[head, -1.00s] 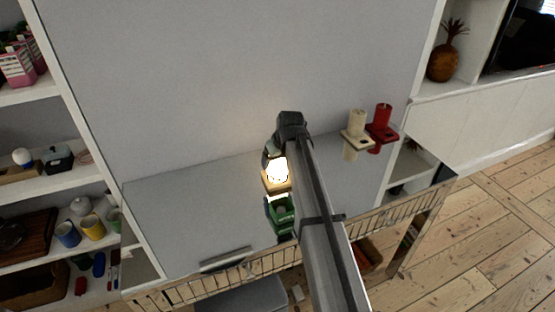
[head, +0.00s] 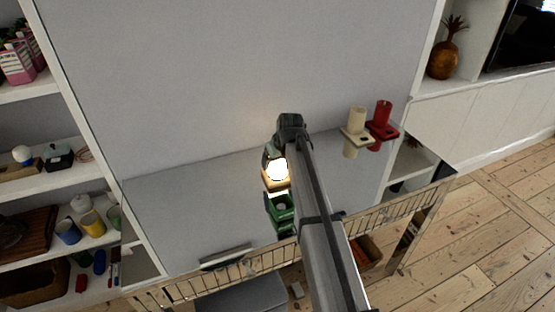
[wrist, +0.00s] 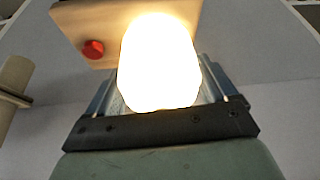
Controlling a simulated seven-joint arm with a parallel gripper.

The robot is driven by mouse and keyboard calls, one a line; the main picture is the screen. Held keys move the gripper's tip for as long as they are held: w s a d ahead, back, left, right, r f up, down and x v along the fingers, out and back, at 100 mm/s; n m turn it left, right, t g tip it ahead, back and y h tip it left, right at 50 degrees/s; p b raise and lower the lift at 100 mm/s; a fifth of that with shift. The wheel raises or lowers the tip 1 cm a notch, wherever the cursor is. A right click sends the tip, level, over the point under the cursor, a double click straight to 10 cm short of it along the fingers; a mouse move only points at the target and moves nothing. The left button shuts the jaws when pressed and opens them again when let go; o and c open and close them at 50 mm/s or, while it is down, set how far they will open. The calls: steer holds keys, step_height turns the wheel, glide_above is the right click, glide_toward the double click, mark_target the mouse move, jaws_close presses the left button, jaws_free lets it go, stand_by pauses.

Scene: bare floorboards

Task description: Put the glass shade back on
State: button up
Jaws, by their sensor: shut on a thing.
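The glass shade (wrist: 158,62) shows as a bright white glow between the two fingers of my gripper (wrist: 162,80) in the wrist view. My gripper is shut on it. Glare hides its outline and any bulb inside. A light wooden lamp base (wrist: 68,20) with a red button (wrist: 92,49) lies just beyond the shade. Whether the shade touches the base is hidden by the glare. In the head view the glow (head: 277,169) sits at the wooden base (head: 276,183), beside the end of my arm, which partly covers my gripper (head: 270,161).
A green holder (head: 281,211) is close below the lamp. Cream (head: 355,132) and red (head: 382,125) holders stand to the right. Shelves with cups (head: 92,222) and small items are at left. A wire rack (head: 385,212) runs along the front. The grey panel behind is clear.

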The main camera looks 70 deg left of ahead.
steer(key=shift+f, duration=0.65)
stand_by(0.4)
steer(key=o, duration=0.9)
steer(key=shift+o, duration=0.2)
steer(key=shift+r, duration=0.1)
steer(key=shift+r, duration=3.45)
